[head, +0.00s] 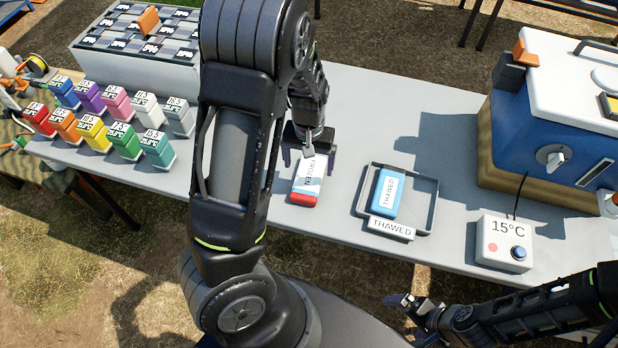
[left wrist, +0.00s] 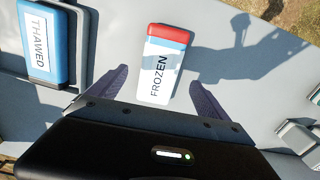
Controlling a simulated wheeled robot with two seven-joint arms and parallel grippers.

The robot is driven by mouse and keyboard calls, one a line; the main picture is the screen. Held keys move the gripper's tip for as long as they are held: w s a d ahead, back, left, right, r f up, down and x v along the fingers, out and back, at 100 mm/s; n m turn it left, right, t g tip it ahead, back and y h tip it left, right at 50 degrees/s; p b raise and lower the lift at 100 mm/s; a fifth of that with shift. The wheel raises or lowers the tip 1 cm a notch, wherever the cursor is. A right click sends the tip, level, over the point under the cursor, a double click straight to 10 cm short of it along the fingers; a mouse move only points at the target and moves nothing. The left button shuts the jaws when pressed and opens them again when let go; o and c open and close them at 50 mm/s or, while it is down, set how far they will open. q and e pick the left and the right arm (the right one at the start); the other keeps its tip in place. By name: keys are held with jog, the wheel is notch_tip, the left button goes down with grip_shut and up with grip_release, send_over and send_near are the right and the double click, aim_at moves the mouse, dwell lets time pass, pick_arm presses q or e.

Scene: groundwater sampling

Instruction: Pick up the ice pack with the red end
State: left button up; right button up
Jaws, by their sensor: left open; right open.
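The ice pack with the red end (head: 306,186) lies flat on the grey table and is labelled FROZEN. Its red end points toward me, and its far end is partly hidden by my left gripper (head: 308,158). In the left wrist view the pack (left wrist: 164,72) shows its white body near the gap between the open fingers of my left gripper (left wrist: 156,93), with its red end beyond them. The fingers look apart from the pack; their height above it is hard to tell. My right gripper (head: 402,301) is open and empty at the table's front side.
A blue THAWED pack (head: 387,193) lies in a grey tray (head: 428,190) right of the red-ended pack. A 15°C control box (head: 503,243) and a blue cooler (head: 540,110) stand further right. Several coloured boxes (head: 124,141) and a grey case (head: 135,50) stand left.

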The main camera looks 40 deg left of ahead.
aim_at(309, 176)
pick_arm(q)
jog(key=shift+w+f, duration=0.1)
jog(key=shift+f, duration=2.5)
jog(key=c, duration=1.8)
